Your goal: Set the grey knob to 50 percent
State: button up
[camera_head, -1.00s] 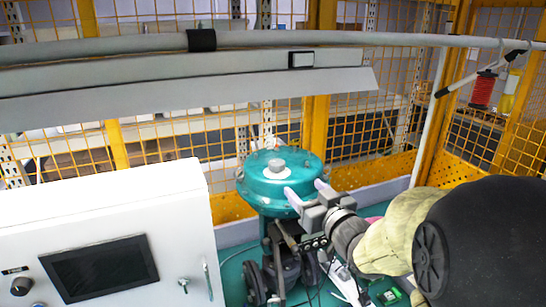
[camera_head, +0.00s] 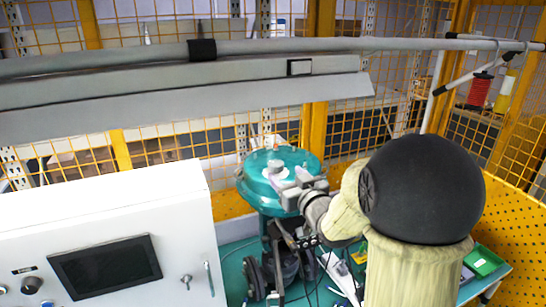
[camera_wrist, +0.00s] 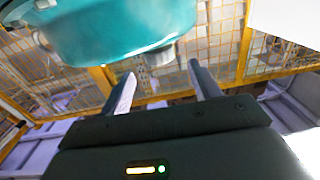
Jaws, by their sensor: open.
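A light grey round cap (camera_head: 277,172) sits on top of the teal valve drum (camera_head: 252,188); I cannot tell whether it is the grey knob. A dark grey round knob (camera_head: 31,286) is on the front of the white cabinet at lower left; its setting is too small to read. My gripper (camera_head: 286,182) is open at the right front of the drum, its fingers overlapping the drum's top in the head view. In the wrist view my gripper (camera_wrist: 162,74) has two spread fingers with nothing between them, and the teal drum (camera_wrist: 120,35) is above and beyond them.
The white cabinet (camera_head: 110,210) with a dark screen (camera_head: 104,267) fills the lower left. A grey rail (camera_head: 250,43) crosses above. Yellow mesh fencing (camera_head: 515,200) stands behind and to the right. Cables and small parts lie on the green table (camera_head: 236,265) around the valve.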

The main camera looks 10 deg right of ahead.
aim_at(272, 161)
jog(key=p+x, duration=0.3)
jog(key=x, duration=0.5)
jog(key=shift+w+a+r+p, duration=0.1)
jog(key=shift+w+p, duration=0.1)
jog(key=shift+p, duration=0.2)
jog(key=shift+w, duration=0.4)
jog(key=shift+a, duration=0.1)
jog(key=shift+c, duration=0.2)
jog(key=c, duration=0.9)
